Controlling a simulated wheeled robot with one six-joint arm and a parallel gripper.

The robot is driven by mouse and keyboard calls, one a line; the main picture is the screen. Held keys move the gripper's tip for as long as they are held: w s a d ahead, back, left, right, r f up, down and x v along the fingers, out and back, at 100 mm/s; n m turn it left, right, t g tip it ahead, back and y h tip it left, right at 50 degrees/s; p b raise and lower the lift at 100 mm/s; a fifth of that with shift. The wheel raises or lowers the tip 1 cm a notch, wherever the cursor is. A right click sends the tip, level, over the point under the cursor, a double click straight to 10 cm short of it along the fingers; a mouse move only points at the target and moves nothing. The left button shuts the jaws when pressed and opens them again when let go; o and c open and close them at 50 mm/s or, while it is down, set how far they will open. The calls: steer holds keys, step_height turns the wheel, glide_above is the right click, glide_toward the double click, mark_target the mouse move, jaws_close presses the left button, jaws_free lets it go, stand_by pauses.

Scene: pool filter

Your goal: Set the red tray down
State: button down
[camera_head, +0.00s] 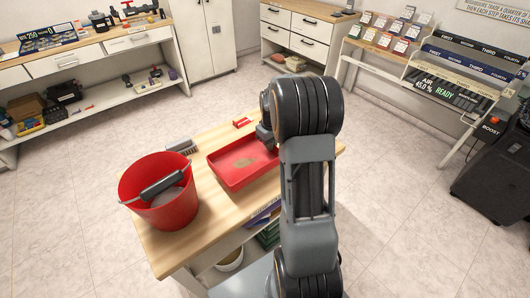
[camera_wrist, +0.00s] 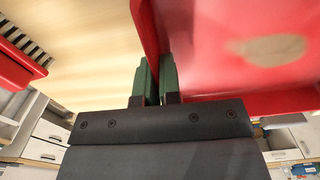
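The red tray (camera_head: 216,172), shallow with a tan patch on its floor, is over the wooden table top in the head view. I cannot tell whether it touches the table or is just above it. My gripper (camera_head: 268,143) is at the tray's far right side, partly hidden by my arm. In the wrist view my gripper (camera_wrist: 157,70) has its green fingers closed on the wall of the red tray (camera_wrist: 215,75), one on each side. The tray floor lies to the right there.
A red bucket (camera_head: 155,213) with a grey handle stands left of the tray on the wooden table (camera_head: 215,225). A grey brush (camera_head: 182,146) and a small red item (camera_head: 242,122) lie behind it. The table's front strip is bare.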

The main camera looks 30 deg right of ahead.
steer(key=shift+f, duration=2.3)
steer(key=shift+f, duration=0.1)
steer(key=c, duration=1.3)
jaws_free()
